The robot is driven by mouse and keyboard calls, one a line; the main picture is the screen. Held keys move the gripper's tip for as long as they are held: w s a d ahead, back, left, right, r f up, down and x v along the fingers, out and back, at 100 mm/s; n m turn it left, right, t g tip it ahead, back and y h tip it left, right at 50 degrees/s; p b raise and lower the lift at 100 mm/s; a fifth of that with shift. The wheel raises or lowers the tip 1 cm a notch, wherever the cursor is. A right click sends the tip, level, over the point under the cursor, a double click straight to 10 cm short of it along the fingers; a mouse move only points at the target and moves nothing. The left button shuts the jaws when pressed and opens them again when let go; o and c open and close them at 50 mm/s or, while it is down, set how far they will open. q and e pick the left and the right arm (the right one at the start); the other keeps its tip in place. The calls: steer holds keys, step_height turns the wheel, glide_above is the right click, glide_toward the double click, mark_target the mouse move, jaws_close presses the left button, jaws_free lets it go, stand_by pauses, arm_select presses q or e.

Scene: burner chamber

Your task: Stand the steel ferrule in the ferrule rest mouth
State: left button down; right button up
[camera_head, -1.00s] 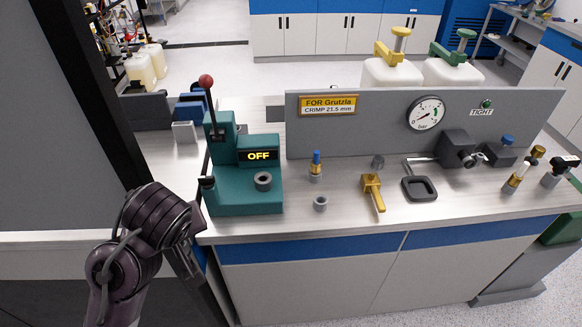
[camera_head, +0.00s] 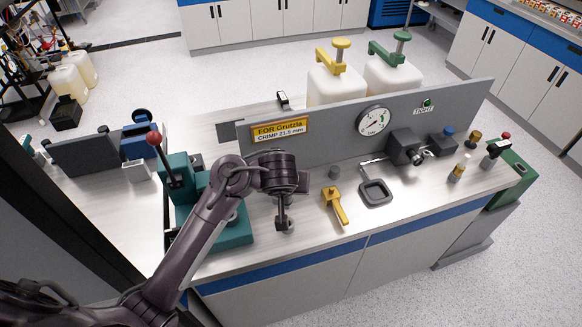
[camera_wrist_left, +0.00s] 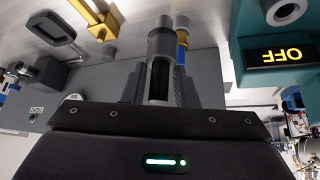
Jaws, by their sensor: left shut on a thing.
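My left gripper (camera_head: 283,212) points down at the bench front, right of the teal press. In the left wrist view its fingers (camera_wrist_left: 160,88) are shut on a grey cylinder, which I take to be the steel ferrule (camera_wrist_left: 160,46). A paler grey round piece, apparently the ferrule rest (camera_wrist_left: 163,22), shows just beyond the ferrule's far end. In the head view a small grey ring (camera_head: 288,226) shows right under the fingertips. I cannot tell whether the ferrule is inside the mouth or only above it. My right gripper is in no view.
The teal press (camera_head: 176,185) with its red-knobbed lever stands left, partly behind my arm. A blue-and-yellow piece (camera_wrist_left: 181,48) stands close behind the ferrule.

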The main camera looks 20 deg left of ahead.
mark_target(287, 202)
arm_select(q)
steer(key=shift+d+f, duration=0.1)
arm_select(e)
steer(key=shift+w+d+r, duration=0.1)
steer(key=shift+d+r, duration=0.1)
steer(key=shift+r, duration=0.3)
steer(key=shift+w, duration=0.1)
arm_select(q)
step_height(287, 202, down, 6)
steer(key=b, duration=0.4)
steer(key=shift+b, duration=0.3)
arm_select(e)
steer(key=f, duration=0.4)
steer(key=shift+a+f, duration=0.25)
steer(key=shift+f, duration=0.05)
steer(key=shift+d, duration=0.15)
arm_select(q)
steer(key=shift+p, duration=0.35)
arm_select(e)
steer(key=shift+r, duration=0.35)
